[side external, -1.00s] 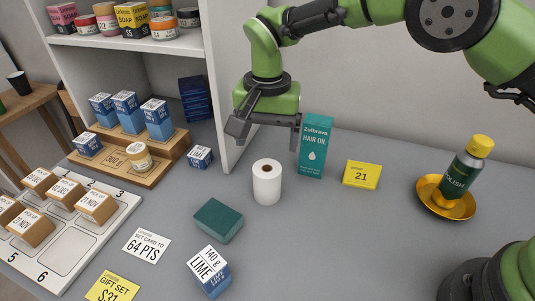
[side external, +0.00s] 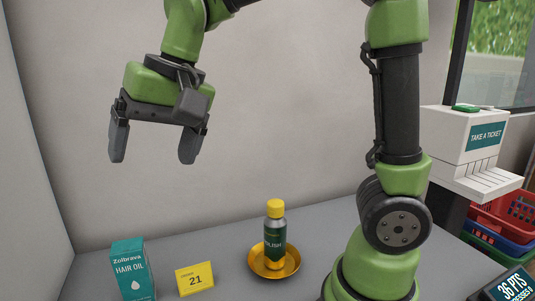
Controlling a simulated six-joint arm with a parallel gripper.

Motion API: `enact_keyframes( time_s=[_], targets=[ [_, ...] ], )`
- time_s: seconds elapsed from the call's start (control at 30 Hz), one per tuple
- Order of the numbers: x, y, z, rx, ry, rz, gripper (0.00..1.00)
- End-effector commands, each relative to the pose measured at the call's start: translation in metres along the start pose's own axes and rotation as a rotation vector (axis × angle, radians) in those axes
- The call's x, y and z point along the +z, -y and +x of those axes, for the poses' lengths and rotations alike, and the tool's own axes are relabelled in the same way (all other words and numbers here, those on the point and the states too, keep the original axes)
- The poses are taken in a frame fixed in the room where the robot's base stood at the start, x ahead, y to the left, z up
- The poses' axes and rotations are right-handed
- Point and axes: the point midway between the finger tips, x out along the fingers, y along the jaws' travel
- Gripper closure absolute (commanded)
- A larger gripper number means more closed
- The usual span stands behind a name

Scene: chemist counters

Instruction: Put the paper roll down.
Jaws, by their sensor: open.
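My gripper (side external: 152,150) is open, its two dark fingers apart and pointing down with nothing between them. It hangs high above the counter, over the area of the hair oil box and the yellow "21" card. The paper roll is not in view now. One second ago it stood upright on the counter, left of the hair oil box, apart from my fingers.
The teal hair oil box (side external: 131,269) and the yellow "21" card (side external: 195,279) stand on the grey counter (side external: 222,240). A green polish bottle (side external: 275,236) stands in a gold dish (side external: 258,268). A white ticket machine (side external: 466,150) and baskets (side external: 515,214) are at right.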

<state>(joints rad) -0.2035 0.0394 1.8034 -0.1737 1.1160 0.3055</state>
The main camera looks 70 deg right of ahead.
Motion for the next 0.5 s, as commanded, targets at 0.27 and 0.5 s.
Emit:
enact_keyframes(
  time_s=[0.27,0.5],
  targets=[
    [0.065,-0.071,-0.047,-0.101,-0.184,-0.086,0.16],
    [0.097,-0.099,-0.045,-0.125,-0.272,-0.128,0.16]
  ],
)
